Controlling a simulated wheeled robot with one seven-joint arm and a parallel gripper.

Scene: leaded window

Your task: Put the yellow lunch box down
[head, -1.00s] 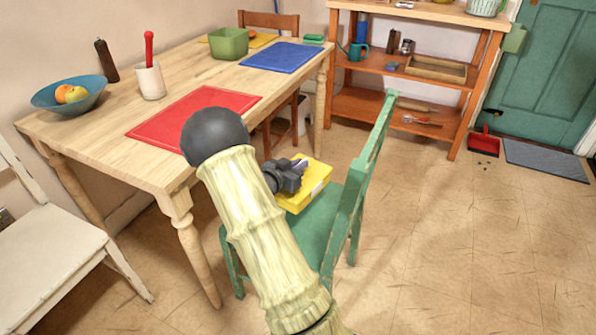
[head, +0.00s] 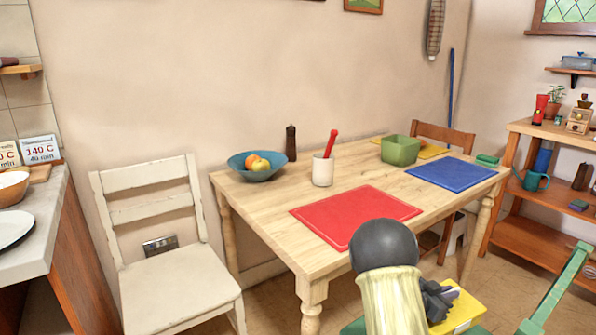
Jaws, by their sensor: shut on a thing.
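The yellow lunch box (head: 462,308) shows at the bottom of the head view, right of my arm. My gripper (head: 438,298) is shut on its left side; the fingertips are partly hidden. The box is over the green chair (head: 556,290), whose seat is mostly out of view, so I cannot tell if it touches the seat. The wooden table (head: 268,213) stands beyond and to the left of the box.
A red mat (head: 355,215) lies near the table's front edge and a blue mat (head: 450,174) lies to its right. A blue fruit bowl (head: 257,167), a white crock (head: 322,171) and a green tub (head: 400,151) stand behind. A white chair (head: 180,290) is at left.

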